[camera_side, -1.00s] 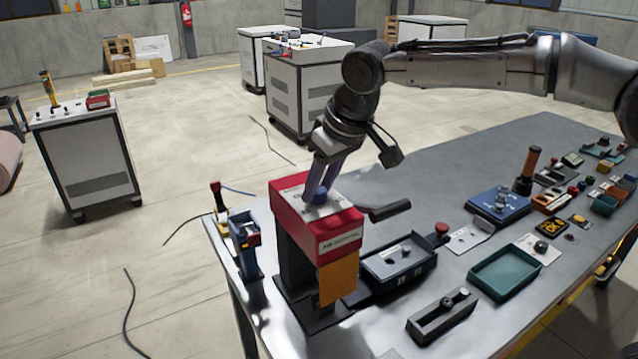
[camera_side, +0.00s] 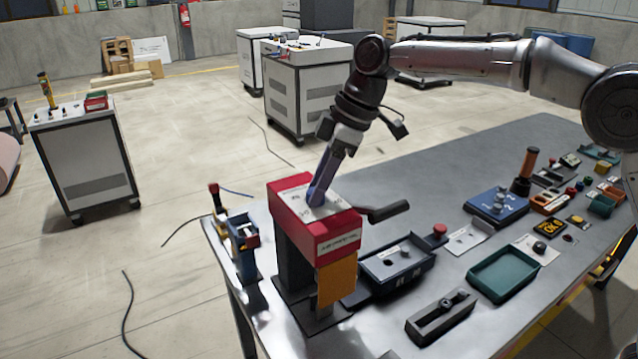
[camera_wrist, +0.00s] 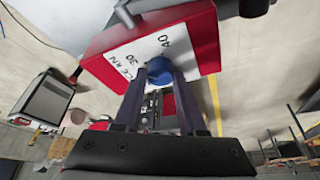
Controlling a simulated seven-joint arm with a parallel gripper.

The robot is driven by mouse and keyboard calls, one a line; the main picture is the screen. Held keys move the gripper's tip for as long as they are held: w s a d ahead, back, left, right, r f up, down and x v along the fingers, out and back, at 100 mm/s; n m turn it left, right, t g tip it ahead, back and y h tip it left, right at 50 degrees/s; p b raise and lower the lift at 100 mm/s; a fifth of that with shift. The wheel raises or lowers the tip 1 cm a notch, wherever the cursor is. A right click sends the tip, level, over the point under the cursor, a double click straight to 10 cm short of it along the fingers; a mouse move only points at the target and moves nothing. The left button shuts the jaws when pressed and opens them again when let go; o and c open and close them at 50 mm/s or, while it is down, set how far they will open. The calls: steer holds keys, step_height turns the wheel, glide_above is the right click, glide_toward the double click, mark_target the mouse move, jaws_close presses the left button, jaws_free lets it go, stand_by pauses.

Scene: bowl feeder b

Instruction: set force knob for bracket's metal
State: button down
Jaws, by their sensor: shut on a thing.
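The force knob (camera_wrist: 159,70) is blue and sits on the white scale plate of the red press head (camera_wrist: 205,33). In the wrist view the numbers 30 and 40 and part of a force label show around it. My gripper (camera_wrist: 160,75) has its two fingers on either side of the knob, shut on it. In the side view my gripper (camera_side: 318,198) reaches down onto the top of the red press head (camera_side: 345,232), and its fingers mostly hide the knob. A bracket cannot be made out with certainty; an orange plate (camera_side: 337,282) hangs at the press front.
A black lever (camera_side: 385,211) sticks out right of the press. A dark tray (camera_side: 397,262), a teal tray (camera_side: 503,275) and a grey slotted block (camera_side: 441,316) lie to the right. A blue holder (camera_side: 243,245) stands left. The table's back middle is clear.

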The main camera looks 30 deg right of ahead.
steer(key=shift+n, duration=0.4)
steer(key=shift+c, duration=2.4)
jaws_free()
steer(key=v, duration=1.4)
steer(key=shift+w, duration=0.2)
